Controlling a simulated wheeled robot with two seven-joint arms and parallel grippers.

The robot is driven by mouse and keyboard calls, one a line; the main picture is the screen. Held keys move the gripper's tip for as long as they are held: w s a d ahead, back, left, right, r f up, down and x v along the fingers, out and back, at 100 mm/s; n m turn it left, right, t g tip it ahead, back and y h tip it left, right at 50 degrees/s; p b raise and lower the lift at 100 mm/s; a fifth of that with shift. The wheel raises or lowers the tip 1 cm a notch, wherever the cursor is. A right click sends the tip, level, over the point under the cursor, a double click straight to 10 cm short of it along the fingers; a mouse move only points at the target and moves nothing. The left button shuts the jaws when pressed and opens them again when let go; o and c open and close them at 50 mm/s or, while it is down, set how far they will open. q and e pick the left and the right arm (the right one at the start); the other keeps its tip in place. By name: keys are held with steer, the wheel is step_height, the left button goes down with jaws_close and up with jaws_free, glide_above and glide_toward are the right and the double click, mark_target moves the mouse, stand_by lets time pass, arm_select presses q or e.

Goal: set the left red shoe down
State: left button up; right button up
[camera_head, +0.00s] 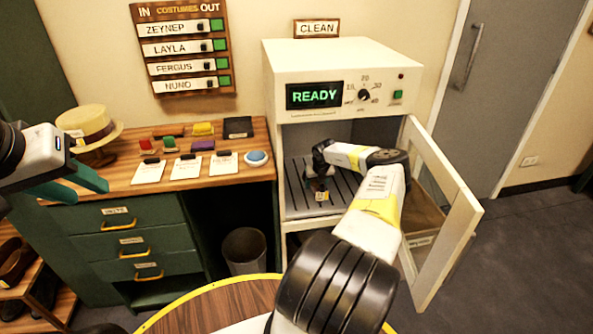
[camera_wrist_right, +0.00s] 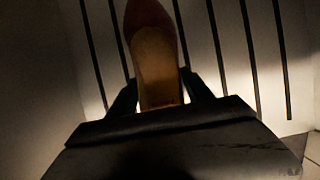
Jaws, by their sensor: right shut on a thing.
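A red shoe (camera_wrist_right: 153,45) with a tan sole is between the fingers of my right gripper (camera_wrist_right: 157,95) in the right wrist view. It looks dark reddish in the dim light. In the head view my right arm reaches through the open door of the white cleaning cabinet (camera_head: 340,55), and the gripper (camera_head: 318,180) is inside, over the slatted rack (camera_head: 297,190). The shoe is mostly hidden there by the gripper and arm. I cannot tell whether the shoe touches the rack. My left gripper (camera_head: 82,186) is open and empty at the left edge, in front of the wooden counter.
The cabinet door (camera_head: 445,205) stands open to the right, close beside my right arm. The counter (camera_head: 110,175) holds a straw hat (camera_head: 88,128), several cards and small coloured items. A bin (camera_head: 244,250) stands below. A round table (camera_head: 200,310) is in the foreground.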

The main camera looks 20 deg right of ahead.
steer(key=o, duration=1.6)
steer(key=shift+r, duration=0.35)
steer(key=v, duration=0.7)
steer(key=shift+s+f, duration=0.1)
